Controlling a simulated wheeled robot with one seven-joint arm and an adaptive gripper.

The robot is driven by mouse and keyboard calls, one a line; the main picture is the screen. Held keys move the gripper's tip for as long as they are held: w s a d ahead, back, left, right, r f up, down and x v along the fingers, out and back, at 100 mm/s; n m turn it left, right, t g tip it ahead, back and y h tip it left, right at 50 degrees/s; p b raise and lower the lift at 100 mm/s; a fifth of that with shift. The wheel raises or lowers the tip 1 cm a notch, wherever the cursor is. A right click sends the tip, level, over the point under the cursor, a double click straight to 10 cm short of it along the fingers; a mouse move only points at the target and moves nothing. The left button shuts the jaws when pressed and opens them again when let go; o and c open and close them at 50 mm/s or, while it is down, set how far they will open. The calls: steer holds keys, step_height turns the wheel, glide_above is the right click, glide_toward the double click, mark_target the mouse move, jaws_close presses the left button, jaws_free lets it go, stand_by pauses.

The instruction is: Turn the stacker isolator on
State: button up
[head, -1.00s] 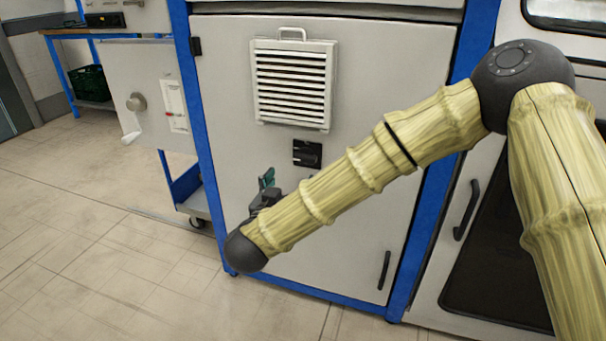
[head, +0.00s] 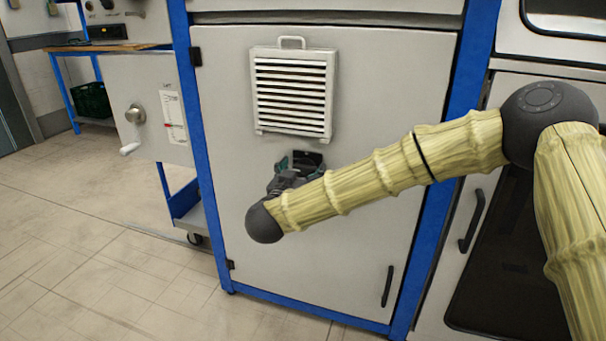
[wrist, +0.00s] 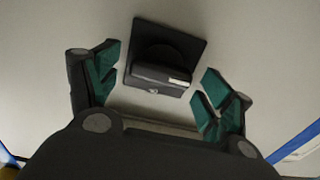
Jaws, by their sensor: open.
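The stacker isolator is a black rotary switch on a square black plate on the grey cabinet door. In the wrist view the isolator (wrist: 165,58) shows its knob with a handle bar lying roughly across the plate and a pale mark near its right end. My gripper (wrist: 158,88) is open, with one green-padded finger on each side of the handle and gaps to both. Whether the fingers reach past the handle's depth I cannot tell. In the head view my gripper (head: 296,170) is in front of the isolator (head: 308,160), and my arm partly hides both.
A louvred vent (head: 292,90) with a top handle is on the door above the isolator. A black door handle (head: 387,286) is low on the right. A panel with a crank (head: 132,130) stands to the left. The floor in front is clear.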

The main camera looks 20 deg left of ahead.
steer(key=shift+w, duration=0.2)
steer(key=c, duration=1)
